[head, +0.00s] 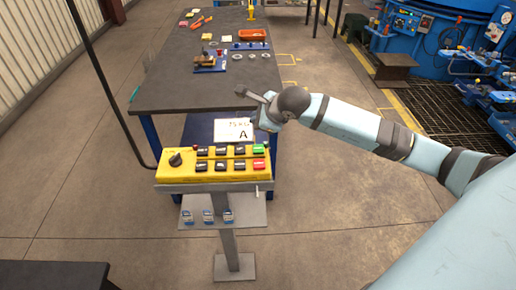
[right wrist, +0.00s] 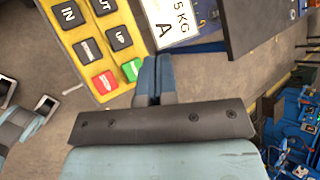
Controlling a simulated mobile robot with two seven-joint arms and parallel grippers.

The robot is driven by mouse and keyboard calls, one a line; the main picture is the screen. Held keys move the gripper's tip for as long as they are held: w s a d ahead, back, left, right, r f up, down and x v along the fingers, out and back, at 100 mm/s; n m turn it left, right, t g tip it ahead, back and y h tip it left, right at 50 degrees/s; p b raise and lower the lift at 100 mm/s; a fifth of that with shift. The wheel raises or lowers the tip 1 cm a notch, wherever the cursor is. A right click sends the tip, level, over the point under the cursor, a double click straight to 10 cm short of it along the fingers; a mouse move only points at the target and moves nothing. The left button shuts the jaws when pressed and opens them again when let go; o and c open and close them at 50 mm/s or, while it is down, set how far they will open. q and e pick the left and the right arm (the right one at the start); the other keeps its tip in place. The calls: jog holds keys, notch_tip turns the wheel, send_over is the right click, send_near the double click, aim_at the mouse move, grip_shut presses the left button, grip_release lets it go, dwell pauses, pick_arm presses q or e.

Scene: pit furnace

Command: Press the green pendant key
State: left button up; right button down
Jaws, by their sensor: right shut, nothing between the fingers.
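The yellow pendant (head: 205,178) sits on a grey stand, with black keys, a black knob and a red key. Its green key (head: 258,149) is at the right end of the far row, just beyond the red key (head: 258,164). My right gripper (head: 257,117) is shut and empty, at the pendant's far right corner. In the right wrist view the shut fingertips (right wrist: 154,60) are right beside the green key (right wrist: 132,69), which shows partly at their left. I cannot tell whether they touch it. My left gripper is out of view.
A white card (head: 233,130) marked "A" stands behind the pendant, close to my right gripper. A black cable runs down at the pendant's left.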

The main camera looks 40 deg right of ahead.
aim_at(258, 149)
notch_tip(258, 149, down, 7)
jog(key=b, duration=0.3)
jog(key=shift+f, duration=0.15)
jog(key=shift+f+b, duration=0.35)
jog(key=shift+b, duration=0.1)
jog(key=shift+r, duration=0.1)
dwell(0.5)
dwell(0.8)
jog(key=shift+f+b, duration=0.45)
jog(key=shift+b, duration=0.2)
